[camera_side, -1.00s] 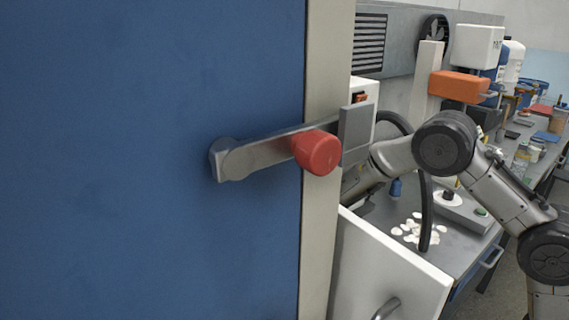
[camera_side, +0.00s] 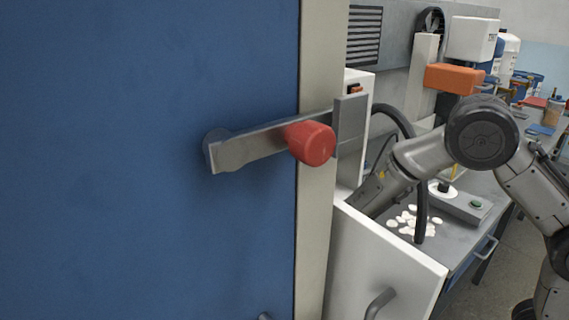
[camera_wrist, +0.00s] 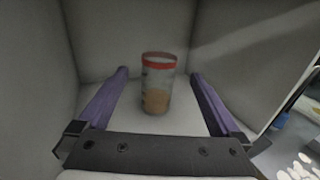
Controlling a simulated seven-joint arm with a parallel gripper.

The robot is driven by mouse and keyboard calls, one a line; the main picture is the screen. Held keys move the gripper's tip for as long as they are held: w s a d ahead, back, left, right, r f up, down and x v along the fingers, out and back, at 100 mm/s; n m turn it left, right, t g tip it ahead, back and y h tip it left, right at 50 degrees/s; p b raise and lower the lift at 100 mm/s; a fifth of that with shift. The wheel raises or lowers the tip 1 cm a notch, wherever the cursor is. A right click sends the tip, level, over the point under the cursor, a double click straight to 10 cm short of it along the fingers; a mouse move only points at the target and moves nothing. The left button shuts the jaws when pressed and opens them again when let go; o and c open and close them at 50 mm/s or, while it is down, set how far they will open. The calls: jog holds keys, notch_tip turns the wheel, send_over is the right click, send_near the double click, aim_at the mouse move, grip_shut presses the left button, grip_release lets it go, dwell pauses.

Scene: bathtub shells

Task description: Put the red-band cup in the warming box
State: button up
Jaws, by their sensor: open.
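The red-band cup (camera_wrist: 158,84) stands upright inside a white-walled box (camera_wrist: 225,95) in the wrist view. It is clear, with a red band at its rim and something tan in its lower part. My gripper (camera_wrist: 159,78) is open, with one purple finger on each side of the cup and visible gaps between. In the side view the white box with its open door (camera_side: 385,265) hides my gripper and the cup. I cannot confirm from the markings that this is the warming box.
A large blue panel (camera_side: 130,160) with a metal latch and red knob (camera_side: 310,143) fills the left of the side view. White pieces (camera_side: 412,222) lie on the bench beside a black hose (camera_side: 421,190). An orange block (camera_side: 455,79) is behind.

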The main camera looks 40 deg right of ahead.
jog(key=s+d+r+m+g+h, duration=0.2)
jog(key=s+d+m+g, duration=0.4)
jog(key=s+d+m, duration=0.45)
jog(key=s+d+r+m+g+h, duration=0.1)
jog(key=s+d+m+g, duration=0.6)
jog(key=s, duration=0.6)
jog(key=s+a+f+m+t+y, duration=0.2)
jog(key=s+a+m+y, duration=0.7)
jog(key=s+a+m, duration=0.4)
jog(key=shift+s+m+y, duration=0.4)
jog(key=shift+s+m, duration=0.15)
jog(key=shift+s, duration=0.2)
jog(key=shift+c, duration=0.3)
